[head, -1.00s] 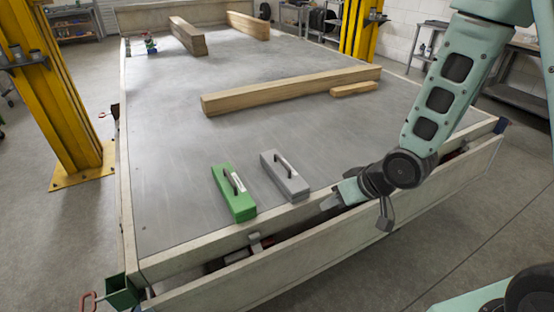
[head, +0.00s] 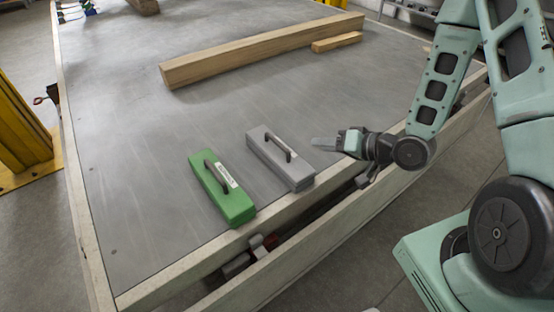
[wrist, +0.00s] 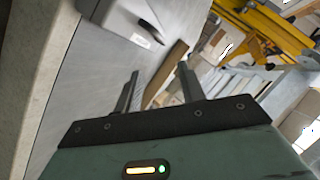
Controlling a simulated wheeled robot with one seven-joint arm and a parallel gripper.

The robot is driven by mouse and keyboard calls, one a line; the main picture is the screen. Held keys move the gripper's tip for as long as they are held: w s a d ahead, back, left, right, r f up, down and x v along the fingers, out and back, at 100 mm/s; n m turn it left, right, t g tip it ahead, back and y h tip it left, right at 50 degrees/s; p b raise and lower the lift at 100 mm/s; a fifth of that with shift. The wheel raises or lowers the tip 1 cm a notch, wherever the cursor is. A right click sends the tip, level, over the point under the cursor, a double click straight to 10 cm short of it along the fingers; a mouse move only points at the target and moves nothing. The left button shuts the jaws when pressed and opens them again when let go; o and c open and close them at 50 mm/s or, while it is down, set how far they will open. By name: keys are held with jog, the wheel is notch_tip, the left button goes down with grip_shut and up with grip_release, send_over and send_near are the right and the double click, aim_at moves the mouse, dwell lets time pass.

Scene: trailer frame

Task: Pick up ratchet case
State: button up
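Two long cases with dark top handles lie side by side on the grey trailer bed (head: 130,190), near its front edge. One is a green case (head: 222,188) with a white label by its handle. The other is a grey case (head: 280,160) to its right, also labelled. I cannot tell from the pictures which one is the ratchet case. My gripper (head: 324,144) is just right of the grey case, apart from it, pointing left. In the wrist view my gripper (wrist: 158,70) has its two fingers apart with nothing between them, and the grey case (wrist: 118,18) shows at the upper left.
A long wooden beam (head: 260,48) and a short wood block (head: 337,42) lie farther back on the bed. A raised rim (head: 190,263) borders the front. A yellow post (head: 18,130) stands left of the trailer. The bed between cases and beam is clear.

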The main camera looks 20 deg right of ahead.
aim_at(283, 153)
jog(key=b+x, duration=0.3)
jog(key=x, duration=0.5)
jog(key=shift+w+a, duration=0.1)
jog(key=shift+w, duration=0.05)
jog(key=shift+x, duration=3.2)
jog(key=shift+f, duration=0.1)
grip_shut()
jog(key=shift+f, duration=0.1)
